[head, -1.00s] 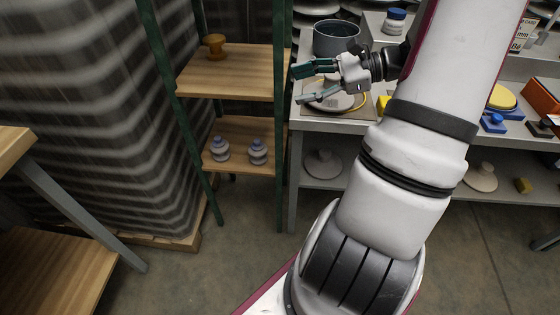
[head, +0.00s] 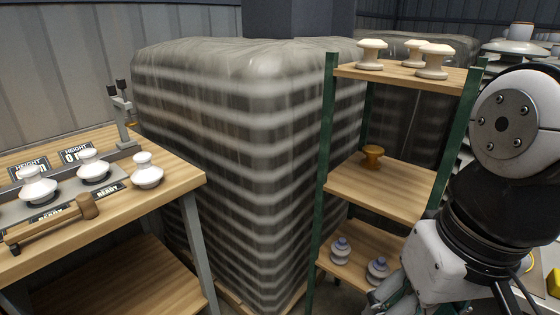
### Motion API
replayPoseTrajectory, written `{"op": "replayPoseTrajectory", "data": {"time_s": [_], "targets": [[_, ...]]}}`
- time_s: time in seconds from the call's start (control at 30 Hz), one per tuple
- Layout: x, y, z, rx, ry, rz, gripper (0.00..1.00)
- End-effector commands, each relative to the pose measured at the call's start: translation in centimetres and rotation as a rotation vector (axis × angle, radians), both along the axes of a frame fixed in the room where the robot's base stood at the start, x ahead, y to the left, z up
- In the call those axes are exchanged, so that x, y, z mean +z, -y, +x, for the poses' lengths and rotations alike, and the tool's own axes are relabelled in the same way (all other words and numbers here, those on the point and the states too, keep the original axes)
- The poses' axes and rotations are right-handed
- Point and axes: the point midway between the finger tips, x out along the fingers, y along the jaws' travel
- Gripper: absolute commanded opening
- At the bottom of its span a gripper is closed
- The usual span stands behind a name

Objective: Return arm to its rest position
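My arm (head: 510,120) is folded along the right side of the head view, in front of the right part of a green-posted shelf. My gripper (head: 398,300) is at the lower edge of the picture, below the white wrist housing. Only a bit of its green fingers shows and the tips are cut off, so I cannot tell whether it is open or shut. I see nothing held in the part that shows.
The shelf's top board (head: 400,75) bears white insulators; a brown one (head: 372,156) is on the middle board. Two grey-blue insulators (head: 341,250) are on the bottom board, close to my gripper. A wrapped pallet (head: 240,170) and a workbench (head: 180,180) with white insulators are left.

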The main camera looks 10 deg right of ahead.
Motion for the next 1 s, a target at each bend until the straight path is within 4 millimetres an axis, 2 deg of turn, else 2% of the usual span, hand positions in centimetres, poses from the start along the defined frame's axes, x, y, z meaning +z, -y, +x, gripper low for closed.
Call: {"op": "replayPoseTrajectory", "data": {"time_s": [0.17,0.47,0.57,0.67,0.9,1.0], "targets": [[0.1,0.3,-0.7,0.093,0.057,-0.055,0.58],[0.1,0.4,-0.8,0.098,0.060,-0.059,0.58],[0.8,0.4,-0.8,0.096,0.067,-0.060,0.58],[2.5,0.4,-0.7,0.096,0.091,-0.062,0.58],[8.8,0.6,-0.7,0.093,0.187,-0.074,0.58],[10.9,0.7,-0.8,0.091,0.223,-0.078,0.58]]}}
